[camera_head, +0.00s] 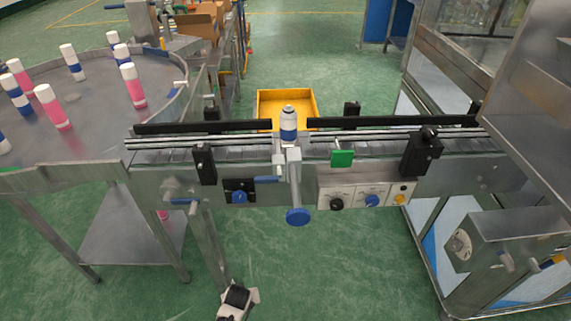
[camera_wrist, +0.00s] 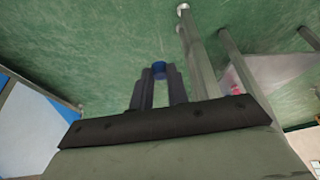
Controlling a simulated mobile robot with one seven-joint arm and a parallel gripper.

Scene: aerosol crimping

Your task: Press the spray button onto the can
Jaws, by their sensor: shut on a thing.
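The can (camera_head: 288,126), blue with a white band and a pale top, stands upright on the conveyor between the guide rails. No spray button can be made out on its top. My gripper (camera_wrist: 159,78) is shut on a small blue piece, apparently the spray button (camera_wrist: 159,67), seen between its fingertips in the wrist view. The floor lies behind it there, and the can is not in that view. In the head view a white and black part of my arm shows at the bottom, low in front of the conveyor and well away from the can; the fingers cannot be made out there.
A clamp with a blue knob (camera_head: 298,216) sticks out in front of the can. The conveyor front (camera_head: 365,195) carries a control panel. A yellow bin (camera_head: 287,97) stands behind. A round table (camera_head: 95,150) with several bottles is at left, steel machinery at right.

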